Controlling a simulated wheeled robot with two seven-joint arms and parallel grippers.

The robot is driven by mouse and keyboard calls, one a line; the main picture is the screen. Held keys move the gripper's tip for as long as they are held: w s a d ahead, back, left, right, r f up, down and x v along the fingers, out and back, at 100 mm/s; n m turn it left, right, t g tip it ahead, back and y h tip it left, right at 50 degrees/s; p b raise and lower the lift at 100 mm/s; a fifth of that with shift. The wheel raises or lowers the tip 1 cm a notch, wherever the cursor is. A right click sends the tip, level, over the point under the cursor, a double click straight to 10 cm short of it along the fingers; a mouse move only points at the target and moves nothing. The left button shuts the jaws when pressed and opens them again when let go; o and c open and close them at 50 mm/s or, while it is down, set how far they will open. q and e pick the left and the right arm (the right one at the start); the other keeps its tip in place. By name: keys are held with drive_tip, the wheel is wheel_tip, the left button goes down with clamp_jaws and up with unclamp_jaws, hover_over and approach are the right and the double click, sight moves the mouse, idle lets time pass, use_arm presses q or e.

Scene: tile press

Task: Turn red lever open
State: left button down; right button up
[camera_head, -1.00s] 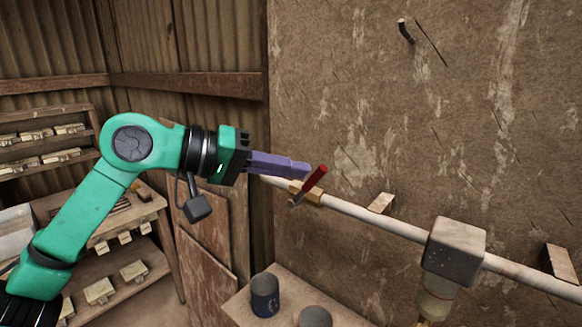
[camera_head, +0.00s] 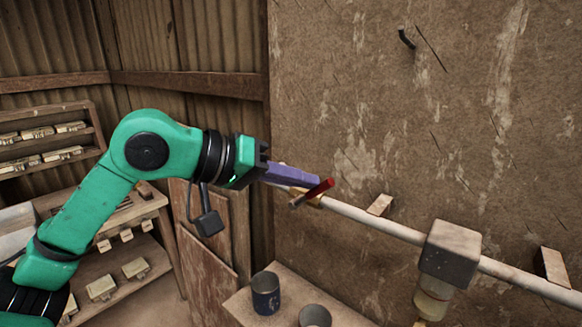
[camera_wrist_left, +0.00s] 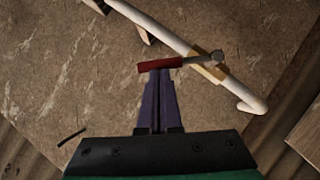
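The red lever (camera_head: 320,187) sits on a brass valve body on the white pipe, in the middle of the head view. Its red grip now lies tilted low, close to the line of the pipe. In the left wrist view the red lever (camera_wrist_left: 160,65) crosses just beyond my fingertips. My left gripper (camera_head: 318,178) has its purple fingers together, with the tips at or touching the lever's grip. In the left wrist view the left gripper (camera_wrist_left: 159,72) shows the fingers closed side by side, with nothing between them. My right gripper is not in view.
The white pipe (camera_head: 375,219) runs along the wall to a grey box (camera_head: 450,252). Wooden brackets (camera_head: 380,205) stick out beside it. Dark cups (camera_head: 265,293) stand on a table below. A shelf with moulds (camera_head: 62,154) is at left.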

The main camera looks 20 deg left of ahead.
sight(314, 195)
use_arm(q)
drive_tip(key=d+f+m+y, duration=0.1)
drive_tip(key=s+d+m+y+p, duration=0.1)
drive_tip(key=shift+d+f+m+y+p, duration=0.25)
drive_tip(key=shift+f+m+y+p, duration=0.05)
drive_tip(key=shift+f+y, duration=0.1)
drive_tip(key=f, duration=0.1)
drive_tip(key=d+m+y+b, duration=0.1)
drive_tip(key=f+t, duration=0.1)
drive_tip(key=shift+s+d+f+y, duration=0.15)
drive_tip(key=shift+s+f+y, duration=0.1)
drive_tip(key=shift+f+y, duration=0.05)
idle(0.4)
